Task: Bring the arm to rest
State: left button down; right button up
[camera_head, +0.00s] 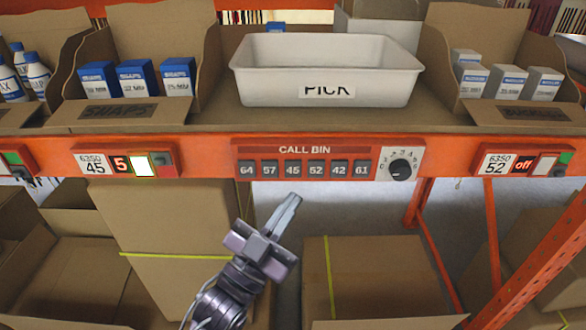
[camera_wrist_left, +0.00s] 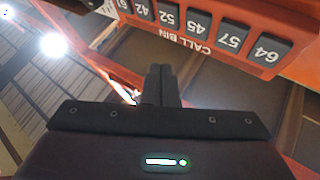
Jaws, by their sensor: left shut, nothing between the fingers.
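My left gripper (camera_head: 287,211) is in front of the rack, just below the orange CALL BIN panel (camera_head: 312,159). Its two fingers are together with nothing between them, pointing up and slightly right. In the left wrist view the shut fingers (camera_wrist_left: 161,85) show at the middle, with the numbered buttons of the panel (camera_wrist_left: 228,38) above and to the right, upside down. The fingers look apart from the panel. My right gripper is in neither view.
A white PICK bin (camera_head: 326,72) stands on the shelf, between cartons of blue-white boxes (camera_head: 134,80) and grey-white boxes (camera_head: 508,83). Label units 45 (camera_head: 125,162) and 52 (camera_head: 526,163) flank the panel. Cardboard boxes (camera_head: 375,275) stand below, beside an orange rack post (camera_head: 540,265).

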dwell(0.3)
